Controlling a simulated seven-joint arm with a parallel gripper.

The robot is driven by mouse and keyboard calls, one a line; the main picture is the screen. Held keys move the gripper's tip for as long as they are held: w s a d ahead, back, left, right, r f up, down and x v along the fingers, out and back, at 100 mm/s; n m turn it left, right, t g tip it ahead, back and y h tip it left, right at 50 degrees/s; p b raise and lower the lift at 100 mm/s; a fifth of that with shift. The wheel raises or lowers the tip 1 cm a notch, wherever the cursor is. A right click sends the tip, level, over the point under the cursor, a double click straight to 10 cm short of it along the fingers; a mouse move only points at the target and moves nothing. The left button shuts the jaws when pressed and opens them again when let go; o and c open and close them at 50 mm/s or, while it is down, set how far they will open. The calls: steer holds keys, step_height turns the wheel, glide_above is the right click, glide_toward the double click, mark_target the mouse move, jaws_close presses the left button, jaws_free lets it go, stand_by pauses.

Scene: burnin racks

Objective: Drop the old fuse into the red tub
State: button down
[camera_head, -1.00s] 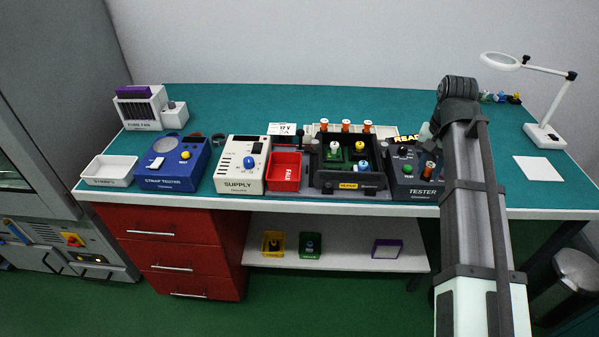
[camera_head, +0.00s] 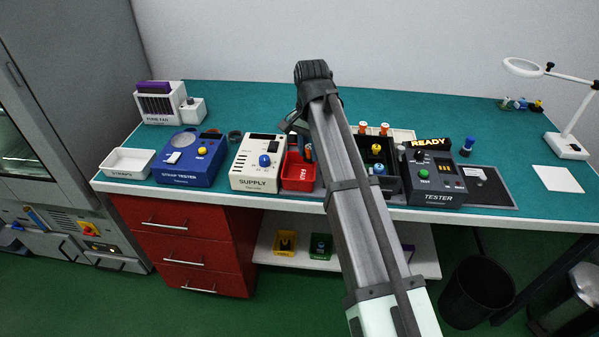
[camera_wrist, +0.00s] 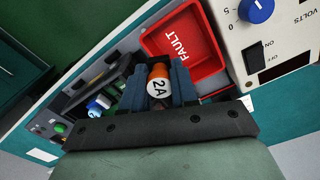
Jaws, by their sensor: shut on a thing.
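My gripper (camera_wrist: 163,84) is shut on an orange fuse (camera_wrist: 159,72) with a white end marked 2A, seen in the wrist view. The red tub (camera_wrist: 207,58), labelled FAULT, lies just beyond the fingertips there; the fingers overlap its near edge in the picture. In the head view the red tub (camera_head: 289,183) stands between the supply and the black rack, and my gripper (camera_head: 306,152) is over its back part.
The white supply box (camera_head: 252,178) stands close to the left of the tub. The black rack (camera_head: 393,186) on the right is partly hidden by my arm. The tester (camera_head: 436,189) is further right. A blue strap tester (camera_head: 186,174) and a white tray (camera_head: 127,174) are at the left.

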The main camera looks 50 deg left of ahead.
steer(key=shift+a+r+m, duration=0.1)
steer(key=shift+a+m, duration=0.5)
steer(key=shift+m, duration=0.45)
steer(key=shift+a+m, duration=0.55)
steer(key=shift+m, duration=0.5)
steer(key=shift+f, duration=2.95)
steer(key=c, duration=0.8)
jaws_free()
step_height(320, 180, up, 14)
steer(key=shift+f, duration=0.1)
